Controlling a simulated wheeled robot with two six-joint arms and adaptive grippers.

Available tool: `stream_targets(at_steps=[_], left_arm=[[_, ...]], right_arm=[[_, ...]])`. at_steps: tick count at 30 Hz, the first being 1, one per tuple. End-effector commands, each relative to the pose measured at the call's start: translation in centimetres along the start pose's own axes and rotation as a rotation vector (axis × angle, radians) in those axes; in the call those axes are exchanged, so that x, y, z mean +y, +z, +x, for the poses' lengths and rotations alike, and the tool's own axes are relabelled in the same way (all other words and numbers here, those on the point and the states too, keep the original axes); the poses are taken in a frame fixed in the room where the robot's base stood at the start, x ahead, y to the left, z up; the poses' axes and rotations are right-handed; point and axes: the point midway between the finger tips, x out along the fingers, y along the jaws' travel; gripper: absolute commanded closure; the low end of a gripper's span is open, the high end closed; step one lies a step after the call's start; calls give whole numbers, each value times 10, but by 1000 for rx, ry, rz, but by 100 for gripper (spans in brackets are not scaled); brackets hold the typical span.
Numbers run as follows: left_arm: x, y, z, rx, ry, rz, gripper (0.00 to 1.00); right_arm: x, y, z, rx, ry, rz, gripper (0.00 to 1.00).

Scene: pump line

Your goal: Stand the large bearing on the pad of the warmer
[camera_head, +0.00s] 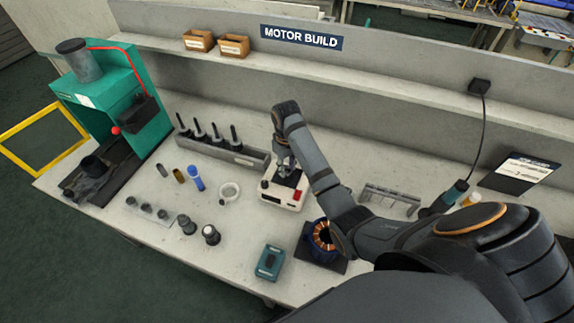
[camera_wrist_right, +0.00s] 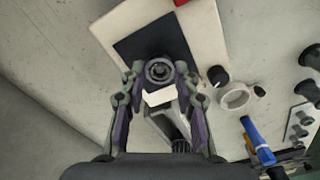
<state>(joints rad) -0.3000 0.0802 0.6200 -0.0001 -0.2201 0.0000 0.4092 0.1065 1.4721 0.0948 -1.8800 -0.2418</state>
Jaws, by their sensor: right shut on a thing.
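The warmer (camera_head: 281,198) is a white box with a dark square pad on top, standing mid-bench. In the right wrist view its dark pad (camera_wrist_right: 133,48) lies below my fingers. My right gripper (camera_head: 286,170) reaches down over the pad. In the wrist view its fingers are shut on a small dark ring, the large bearing (camera_wrist_right: 158,71), seen with its bore facing the camera. The bearing is over the pad's edge in that view; I cannot tell whether it touches the pad. In the head view the fingers mostly hide it. My left gripper is not in view.
A white ring (camera_head: 229,191) and a blue tube (camera_head: 196,180) stand left of the warmer, with a tool rack (camera_head: 232,152) behind. A copper-wound stator (camera_head: 322,236) and a teal box (camera_head: 270,262) are nearer the front. A green press (camera_head: 140,75) stands far left.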

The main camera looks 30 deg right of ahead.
Motion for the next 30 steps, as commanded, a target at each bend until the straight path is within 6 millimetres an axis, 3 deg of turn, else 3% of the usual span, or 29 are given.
stream_targets(at_steps=[4,5,10,17,20,30], left_arm=[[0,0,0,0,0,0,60],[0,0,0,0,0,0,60],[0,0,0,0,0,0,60],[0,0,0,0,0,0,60],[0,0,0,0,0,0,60],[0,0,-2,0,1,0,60]], right_arm=[[0,0,0,0,0,0,87],[0,0,0,0,0,0,67],[0,0,0,0,0,0,43],[0,0,0,0,0,0,43],[0,0,0,0,0,0,31],[0,0,-2,0,0,0,31]])
